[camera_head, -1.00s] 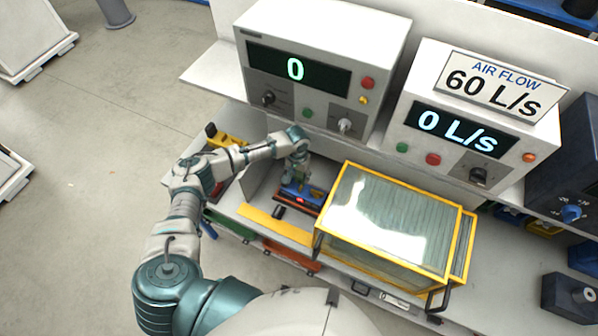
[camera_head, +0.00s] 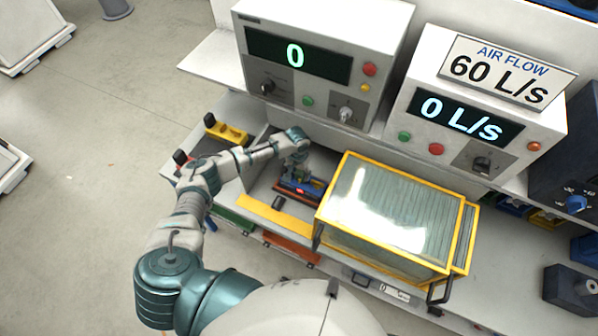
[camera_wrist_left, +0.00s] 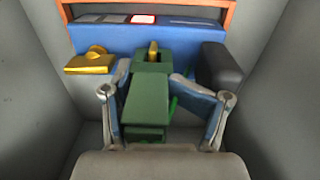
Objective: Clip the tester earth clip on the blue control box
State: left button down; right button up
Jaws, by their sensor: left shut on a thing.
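The blue control box (camera_head: 300,188) lies in the open grey tray of the bench, with a red lit spot on top. In the left wrist view the blue box (camera_wrist_left: 140,38) spans the upper middle, edged by an orange-red frame. My right gripper is out of view.
A gold piece (camera_wrist_left: 88,62) and a black block (camera_wrist_left: 220,66) flank the clip at the blue face. A yellow-framed glass case (camera_head: 390,215) stands right of the box. White consoles (camera_head: 320,60) rise behind. A yellow tool (camera_head: 228,132) lies at the left.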

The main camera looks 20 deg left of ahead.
pick_arm(q)
jog(key=shift+c, duration=0.4)
grip_release()
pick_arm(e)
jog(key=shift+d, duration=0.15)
pick_arm(q)
jog(key=shift+r, duration=0.1)
notch_tip(320, 180, up, 12)
jog(key=shift+a+f, duration=0.15)
